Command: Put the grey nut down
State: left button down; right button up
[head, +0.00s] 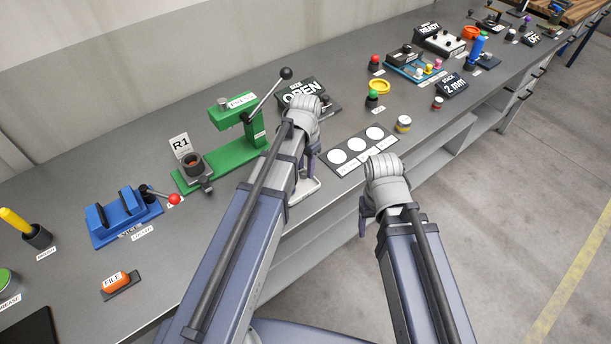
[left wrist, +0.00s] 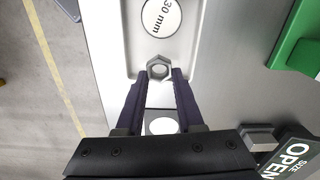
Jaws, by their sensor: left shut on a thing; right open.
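The grey nut (left wrist: 159,68) is a hexagon with a round hole, seen in the left wrist view between the fingertips of my left gripper (left wrist: 160,76). My left gripper is shut on it. In the head view my left gripper (head: 310,168) is over a pale tray (head: 306,190) at the bench's front edge, and my arm hides the nut. Whether the nut touches the tray I cannot tell. My right gripper (head: 364,222) is open, in front of the bench edge.
A green press (head: 238,145) and an OPEN sign (head: 301,92) stand behind my left arm. A dark plate with three white discs (head: 357,151) lies to the right. The bench front between has free room.

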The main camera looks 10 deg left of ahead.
aim_at(306, 171)
pick_arm(q)
jog(key=shift+f+b, duration=0.85)
jog(key=shift+f, duration=0.5)
jog(key=shift+f, duration=0.15)
jog(key=c, duration=0.5)
grip_release()
jog(key=shift+c, duration=0.2)
notch_tip(306, 171, up, 12)
jog(key=r+p, duration=0.1)
jog(key=p, duration=1.1)
jog(key=s+d+n, duration=0.1)
jog(key=s+d, duration=0.4)
jog(key=s, duration=0.2)
jog(key=s+d+n+y, duration=0.1)
jog(key=s+d, duration=0.4)
jog(key=s, duration=0.3)
jog(key=shift+f, duration=0.25)
jog(key=shift+s, duration=0.1)
